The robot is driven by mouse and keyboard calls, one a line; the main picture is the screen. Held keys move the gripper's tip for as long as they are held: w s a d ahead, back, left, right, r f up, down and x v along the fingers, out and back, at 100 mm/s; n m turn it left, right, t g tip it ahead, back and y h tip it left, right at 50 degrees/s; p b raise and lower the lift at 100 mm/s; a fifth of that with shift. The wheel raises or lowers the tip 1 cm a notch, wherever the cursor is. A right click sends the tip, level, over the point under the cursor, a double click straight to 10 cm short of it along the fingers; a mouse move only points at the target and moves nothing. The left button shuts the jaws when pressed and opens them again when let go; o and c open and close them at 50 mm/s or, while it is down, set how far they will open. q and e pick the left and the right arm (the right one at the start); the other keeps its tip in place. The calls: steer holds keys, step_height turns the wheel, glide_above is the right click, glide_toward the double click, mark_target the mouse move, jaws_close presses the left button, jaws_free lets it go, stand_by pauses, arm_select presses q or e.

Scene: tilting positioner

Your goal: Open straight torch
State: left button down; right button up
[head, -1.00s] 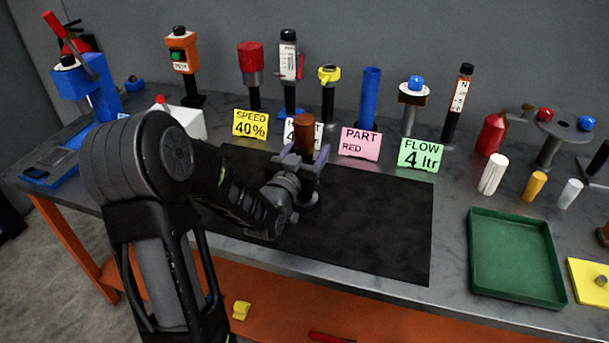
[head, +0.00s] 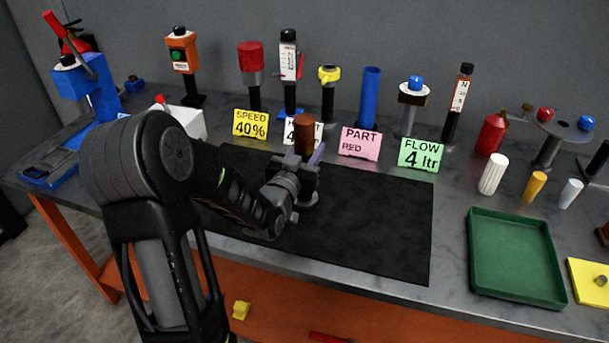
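My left gripper (head: 306,160) is over the back of the black mat, reached by the arm from the left. A brown cylinder (head: 303,134) stands upright at its fingers. A purple-grey finger shows at the cylinder's right side; the other is mostly hidden. I cannot tell whether the fingers touch the cylinder or how far they are apart. My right gripper is not in view. No thing is plainly readable as the straight torch.
The black mat (head: 385,225) is bare at its right. A green tray (head: 515,262) is empty. Cards reading speed (head: 251,123), part (head: 360,143) and flow (head: 421,154) stand behind the mat. Several posts line the back. White (head: 493,173) and yellow (head: 534,186) cylinders stand at the right.

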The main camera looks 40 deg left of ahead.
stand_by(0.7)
arm_select(q)
step_height(320, 180, up, 10)
steer(key=shift+r+b, duration=0.15)
steer(key=shift+b, duration=0.25)
stand_by(1.1)
